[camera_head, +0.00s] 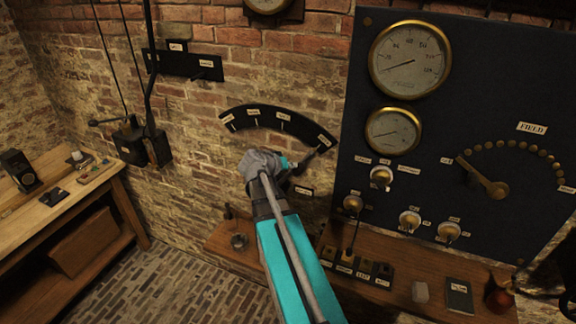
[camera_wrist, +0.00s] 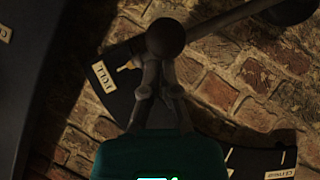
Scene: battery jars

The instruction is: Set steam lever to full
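The steam lever shows in the wrist view as a dark bar (camera_wrist: 225,19) ending in a round dark knob (camera_wrist: 165,38). The knob is beside the FULL label (camera_wrist: 104,76), and the bar points roughly toward that label's mark. In the head view the curved black scale plate (camera_head: 268,117) is on the brick wall, and the lever's dark bar (camera_head: 307,161) reaches its right end. My gripper (camera_wrist: 160,65) has its fingers drawn close together, with the tips at the knob and seemingly touching it. The exact contact is hidden in the dark. In the head view my arm hides part of the lever.
A dark panel (camera_head: 451,92) with brass gauges, knobs and a field dial stands to the right. Below it is a wooden shelf (camera_head: 400,301) with small items. A wooden bench (camera_head: 90,189) is at the left. Hanging rods and a black bracket (camera_head: 185,66) are on the wall.

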